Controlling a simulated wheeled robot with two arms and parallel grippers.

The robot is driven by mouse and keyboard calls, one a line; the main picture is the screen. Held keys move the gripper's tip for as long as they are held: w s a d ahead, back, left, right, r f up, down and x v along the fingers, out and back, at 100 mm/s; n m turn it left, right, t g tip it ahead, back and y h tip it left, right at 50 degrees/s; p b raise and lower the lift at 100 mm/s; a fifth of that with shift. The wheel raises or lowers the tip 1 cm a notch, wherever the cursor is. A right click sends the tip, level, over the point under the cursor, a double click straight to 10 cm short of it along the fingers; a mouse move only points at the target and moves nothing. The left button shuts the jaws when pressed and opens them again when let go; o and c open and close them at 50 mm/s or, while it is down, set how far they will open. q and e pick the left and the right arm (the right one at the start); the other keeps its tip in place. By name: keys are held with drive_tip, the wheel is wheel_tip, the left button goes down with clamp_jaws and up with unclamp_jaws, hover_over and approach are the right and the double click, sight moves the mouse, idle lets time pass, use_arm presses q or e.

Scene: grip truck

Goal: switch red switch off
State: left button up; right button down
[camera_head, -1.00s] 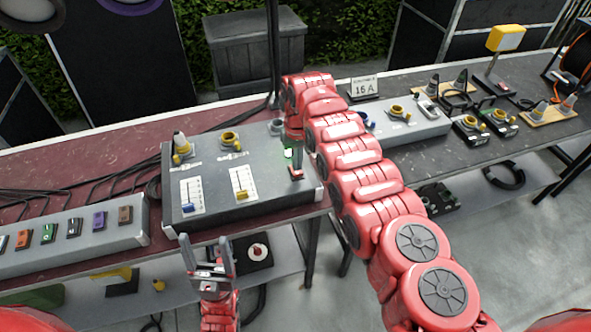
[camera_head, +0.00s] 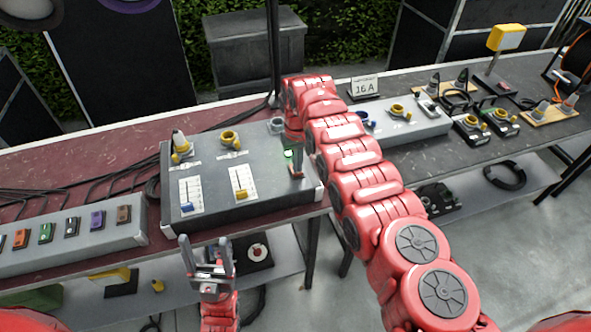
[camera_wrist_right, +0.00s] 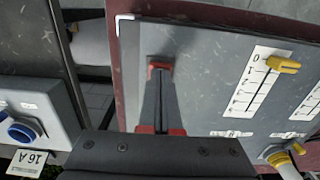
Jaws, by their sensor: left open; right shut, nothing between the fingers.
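The red switch (camera_head: 296,175) is on the right end of the grey control box (camera_head: 240,205), with a green light (camera_head: 289,154) lit just behind it. My right gripper (camera_head: 297,168) is shut and empty, pointing down at the switch. In the right wrist view the tips of its dark fingers (camera_wrist_right: 160,76) meet the small red switch (camera_wrist_right: 160,66) on the panel and partly hide it. I cannot tell whether they press on it or which way it is set. My left gripper (camera_head: 204,243) is open and empty in front of the box.
A grey strip of coloured switches (camera_head: 70,245) lies to the left. A lighter socket box (camera_head: 425,128) and a 16 A sign (camera_head: 363,86) stand to the right.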

drive_tip(key=shift+f+b, duration=0.3)
drive_tip(key=shift+f, duration=0.05)
wheel_tip(320, 180, up, 3)
drive_tip(key=shift+f+p, duration=0.2)
drive_tip(key=shift+p, duration=0.85)
wheel_tip(320, 180, up, 2)
drive_tip(key=shift+r+p, duration=0.1)
drive_tip(key=shift+p, duration=0.4)
drive_tip(key=shift+r, duration=1.15)
drive_tip(key=shift+s+f, duration=0.1)
